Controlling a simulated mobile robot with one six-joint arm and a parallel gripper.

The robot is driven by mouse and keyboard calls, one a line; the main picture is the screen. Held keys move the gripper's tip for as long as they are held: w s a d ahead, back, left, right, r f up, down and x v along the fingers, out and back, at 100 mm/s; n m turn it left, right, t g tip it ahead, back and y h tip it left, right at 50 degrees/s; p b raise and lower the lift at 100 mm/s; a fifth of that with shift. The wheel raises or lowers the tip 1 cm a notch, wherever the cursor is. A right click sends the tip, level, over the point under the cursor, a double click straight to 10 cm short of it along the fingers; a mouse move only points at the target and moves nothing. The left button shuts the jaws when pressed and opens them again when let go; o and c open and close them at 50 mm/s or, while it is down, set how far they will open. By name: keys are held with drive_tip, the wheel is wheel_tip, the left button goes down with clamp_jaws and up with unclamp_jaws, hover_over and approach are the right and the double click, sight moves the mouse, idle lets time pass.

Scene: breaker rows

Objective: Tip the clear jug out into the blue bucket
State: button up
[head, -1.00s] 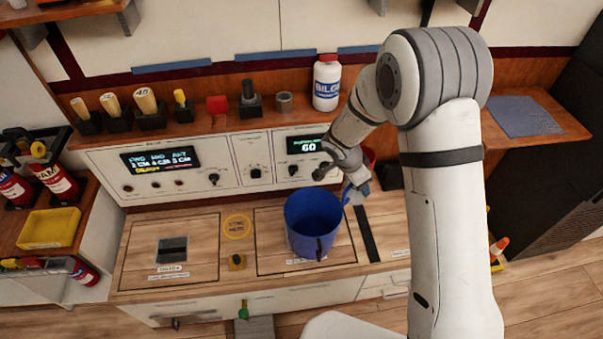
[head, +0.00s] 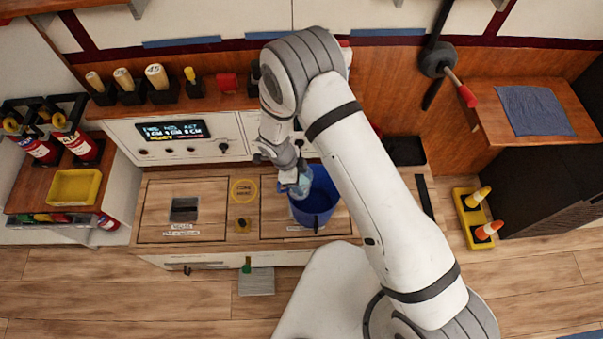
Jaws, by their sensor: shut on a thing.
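The blue bucket (head: 316,208) stands on the right part of the wooden counter, its open top facing up. My gripper (head: 290,174) is at the bucket's upper left rim, shut on the clear jug (head: 303,184). The jug looks pale blue and see-through, and it is over the left part of the bucket's mouth. It seems tilted, but its exact angle is hard to tell. My arm covers the right side of the bucket's surroundings. What is inside the jug and the bucket cannot be made out.
A control panel with a lit display (head: 172,130) stands behind the counter (head: 205,190). Above it a shelf holds several wooden-handled tools (head: 158,84). A yellow tray (head: 75,187) lies on the left shelf.

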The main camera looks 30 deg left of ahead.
drive_tip(key=shift+r+g+y+p, duration=0.4)
drive_tip(key=shift+g+y+p, duration=0.15)
drive_tip(key=shift+p, duration=1.3)
drive_tip(key=shift+a+r+g+y+p, duration=0.1)
drive_tip(key=shift+g+y+p, duration=0.4)
drive_tip(key=shift+p, duration=0.3)
drive_tip(key=shift+f+g+b, duration=0.25)
drive_tip(key=shift+f+b, duration=0.05)
drive_tip(key=shift+b, duration=0.4)
drive_tip(key=shift+a+y+b, duration=0.15)
drive_tip(key=shift+y+b, duration=0.4)
drive_tip(key=shift+b, duration=0.05)
drive_tip(key=shift+s+g+b, duration=0.1)
drive_tip(key=shift+g+b, duration=0.4)
drive_tip(key=shift+b, duration=0.7)
drive_tip(key=g+y+b, duration=0.1)
drive_tip(key=b, duration=0.4)
drive_tip(key=shift+f+y, duration=0.15)
drive_tip(key=shift+y, duration=0.15)
drive_tip(key=g+y+b, duration=0.1)
drive_tip(key=b, duration=0.3)
drive_tip(key=shift+f+n, duration=0.15)
drive_tip(key=shift+n, duration=0.15)
